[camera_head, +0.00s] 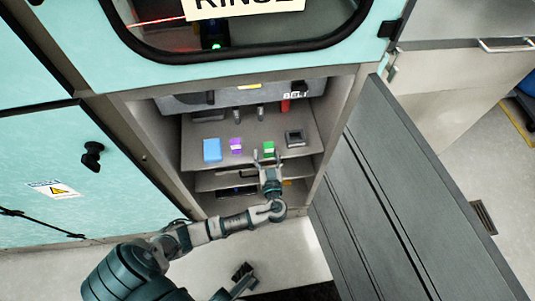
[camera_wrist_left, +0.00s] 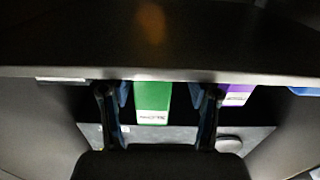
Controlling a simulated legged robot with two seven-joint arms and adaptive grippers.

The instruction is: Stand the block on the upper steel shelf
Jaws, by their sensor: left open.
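A green block (camera_head: 268,147) with a pale label stands near the front of the upper steel shelf (camera_head: 220,128) in the open cabinet. My left gripper (camera_head: 266,157) reaches in from below and is open, right at the front of the green block. In the left wrist view the green block (camera_wrist_left: 152,98) shows between the two spread fingers (camera_wrist_left: 158,112), with a gap on each side. That view seems upside down, and the shelf's front edge crosses it.
A lower shelf (camera_head: 208,182) is close beneath. The open grey door (camera_head: 400,200) bounds the right side.

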